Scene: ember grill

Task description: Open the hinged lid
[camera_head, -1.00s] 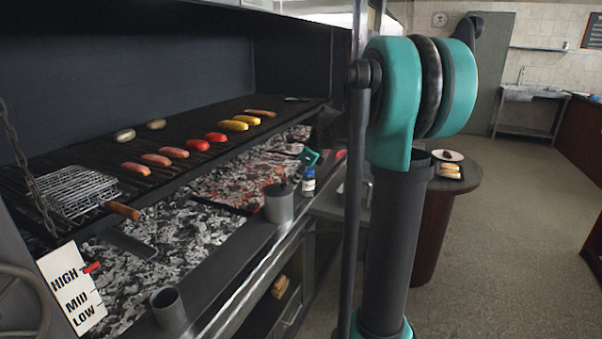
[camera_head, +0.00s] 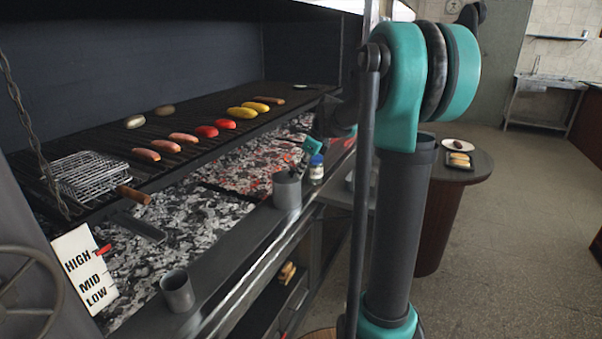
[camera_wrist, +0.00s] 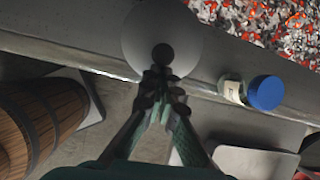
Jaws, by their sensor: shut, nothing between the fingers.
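A grey cylindrical canister (camera_head: 287,192) stands on the grill's front ledge. In the wrist view its top shows as a pale round disc (camera_wrist: 150,28) with a dark round spot, perhaps a knob, near the lower edge. The disc looks like a closed lid, but I cannot make out a hinge. My gripper (camera_wrist: 161,76) is shut and empty, its tips at the disc's near edge by the dark spot. I cannot tell whether they touch. In the head view, part of my gripper shows behind and above the canister, and my arm hides some of that area.
A jar with a blue lid (camera_wrist: 265,92) stands just right of the canister. An open grey cup (camera_head: 177,291) is further along the ledge. Glowing coals (camera_head: 245,165) lie behind, below a grate with sausages and vegetables. A wooden barrel (camera_wrist: 42,118) is at left in the wrist view.

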